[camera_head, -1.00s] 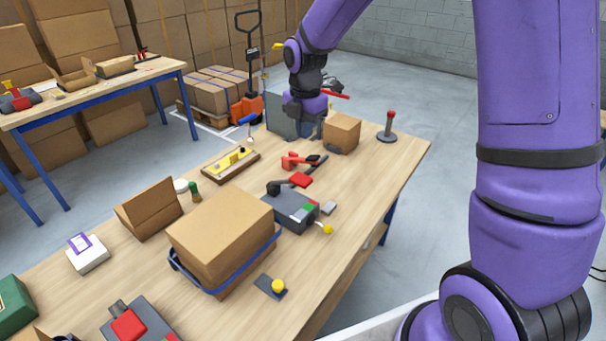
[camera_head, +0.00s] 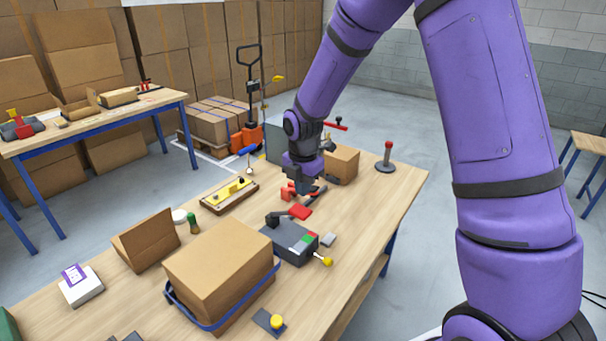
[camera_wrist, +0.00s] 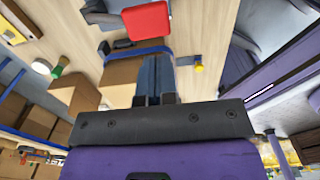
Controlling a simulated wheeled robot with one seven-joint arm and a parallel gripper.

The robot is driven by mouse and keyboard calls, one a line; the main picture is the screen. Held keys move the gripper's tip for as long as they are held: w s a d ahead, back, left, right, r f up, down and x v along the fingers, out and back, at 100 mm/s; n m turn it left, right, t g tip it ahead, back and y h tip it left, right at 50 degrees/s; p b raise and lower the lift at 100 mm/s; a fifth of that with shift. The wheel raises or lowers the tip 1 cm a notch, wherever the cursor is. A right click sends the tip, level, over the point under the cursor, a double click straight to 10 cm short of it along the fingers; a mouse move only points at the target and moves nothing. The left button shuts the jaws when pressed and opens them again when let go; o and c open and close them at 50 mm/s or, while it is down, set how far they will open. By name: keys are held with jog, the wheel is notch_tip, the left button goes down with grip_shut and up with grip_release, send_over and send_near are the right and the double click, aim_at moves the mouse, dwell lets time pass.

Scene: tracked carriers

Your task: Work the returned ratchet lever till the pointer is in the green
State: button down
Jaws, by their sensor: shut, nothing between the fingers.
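A dark grey box (camera_head: 290,243) with a red and green patch (camera_head: 307,238) on top stands on the bench. Its dark lever ends in a red grip (camera_head: 300,212), and I take this as the ratchet lever. The pointer is too small to make out. My gripper (camera_head: 306,190) is shut and empty, above the bench just beyond the red grip. In the wrist view the red grip (camera_wrist: 147,20) shows large near the top, apart from my fingers (camera_wrist: 156,65).
Red-handled tools (camera_head: 287,192) lie close to my gripper. A small carton (camera_head: 342,163) and a red-knobbed post (camera_head: 387,155) stand far right. The bench's right side is clear.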

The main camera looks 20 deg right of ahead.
aim_at(303, 213)
notch_tip(303, 213, down, 7)
jog(key=shift+r, duration=0.15)
dwell(0.5)
